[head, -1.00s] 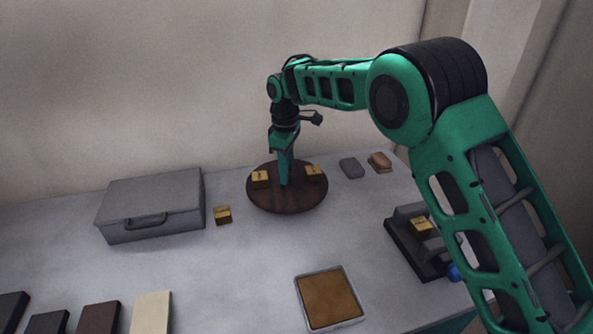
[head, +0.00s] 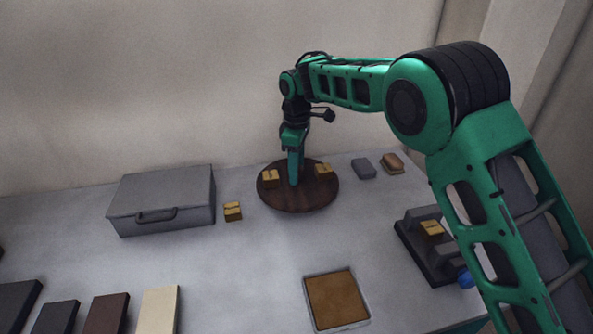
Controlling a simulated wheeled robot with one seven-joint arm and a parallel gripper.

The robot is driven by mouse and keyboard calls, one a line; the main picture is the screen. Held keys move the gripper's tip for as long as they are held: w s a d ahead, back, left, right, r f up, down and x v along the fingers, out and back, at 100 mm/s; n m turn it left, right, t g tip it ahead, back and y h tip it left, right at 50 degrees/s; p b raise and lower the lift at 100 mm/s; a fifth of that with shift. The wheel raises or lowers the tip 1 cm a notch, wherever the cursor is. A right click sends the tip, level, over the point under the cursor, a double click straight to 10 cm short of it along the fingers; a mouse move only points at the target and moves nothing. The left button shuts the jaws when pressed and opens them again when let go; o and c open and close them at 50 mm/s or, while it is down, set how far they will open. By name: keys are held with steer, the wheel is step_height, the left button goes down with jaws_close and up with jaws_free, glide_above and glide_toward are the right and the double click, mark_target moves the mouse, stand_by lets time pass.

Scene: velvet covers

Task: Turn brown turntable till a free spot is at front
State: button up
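The brown turntable (head: 300,202) is a round dark wooden disc at the back middle of the table. Two small yellow boxes stand on it: a left one (head: 270,179) and a right one (head: 323,171). The disc's front part is bare, between and before the two boxes. My gripper (head: 295,180) points straight down at the disc's middle, between the boxes, its tip at or just above the surface. The fingers appear as one narrow green shape, so their gap and any knob between them are hidden.
A grey case (head: 163,200) and a loose yellow box (head: 232,211) stand left of the turntable. A grey block (head: 363,168) and a brown item (head: 392,164) lie to its right. A dark rack (head: 418,256) holds another yellow box. A brown-filled tray (head: 336,300) lies in front.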

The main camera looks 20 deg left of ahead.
steer(key=shift+f, duration=0.15)
step_height(320, 180, up, 11)
steer(key=shift+w+d+f, duration=0.1)
stand_by(0.5)
